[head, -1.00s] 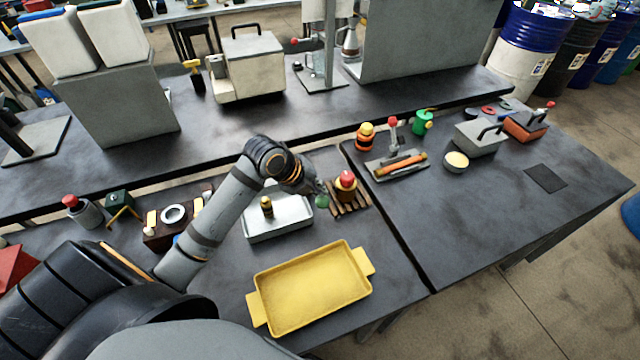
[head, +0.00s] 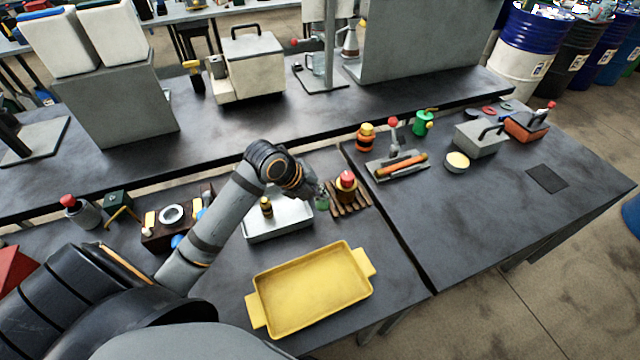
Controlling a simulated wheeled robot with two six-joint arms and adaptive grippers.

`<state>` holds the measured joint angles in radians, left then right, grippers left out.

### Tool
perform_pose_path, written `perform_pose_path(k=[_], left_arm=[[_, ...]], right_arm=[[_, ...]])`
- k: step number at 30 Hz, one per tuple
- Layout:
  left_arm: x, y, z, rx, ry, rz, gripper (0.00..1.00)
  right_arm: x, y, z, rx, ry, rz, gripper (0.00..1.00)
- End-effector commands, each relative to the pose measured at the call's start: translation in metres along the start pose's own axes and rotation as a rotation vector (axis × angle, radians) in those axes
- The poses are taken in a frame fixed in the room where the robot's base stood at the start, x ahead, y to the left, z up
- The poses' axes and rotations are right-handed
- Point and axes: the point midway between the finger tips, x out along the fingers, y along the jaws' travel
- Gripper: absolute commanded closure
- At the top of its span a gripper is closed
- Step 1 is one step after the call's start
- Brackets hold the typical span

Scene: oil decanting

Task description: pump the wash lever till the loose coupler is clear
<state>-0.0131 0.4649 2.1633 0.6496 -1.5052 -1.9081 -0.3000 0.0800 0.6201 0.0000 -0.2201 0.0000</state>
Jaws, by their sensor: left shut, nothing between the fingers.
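A small brass-and-dark coupler (head: 267,207) stands upright in a pale metal tray (head: 280,231); whether it is dirty is too small to tell. My left gripper (head: 321,197) is shut and empty, just right of the tray's back corner. It is close to a small green part (head: 322,204), and I cannot tell whether they touch. A red-topped brass piece (head: 346,183) sits on a slatted wooden rack right of the gripper. No lever is clearly identifiable at the tray; a red-knobbed lever (head: 393,126) stands on a plate on the right table. My right gripper is not in view.
A yellow tray (head: 312,289) lies empty in front.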

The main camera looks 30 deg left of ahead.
Motion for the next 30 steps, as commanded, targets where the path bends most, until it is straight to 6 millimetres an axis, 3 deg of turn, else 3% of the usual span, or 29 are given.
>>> perform_pose_path(k=[21,30], left_arm=[[0.002,0.002,-0.001,-0.001,0.001,0.002,1.00],[-0.010,-0.006,0.007,0.000,-0.002,0.003,1.00]], right_arm=[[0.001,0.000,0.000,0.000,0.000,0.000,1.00],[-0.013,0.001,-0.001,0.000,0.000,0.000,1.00]])
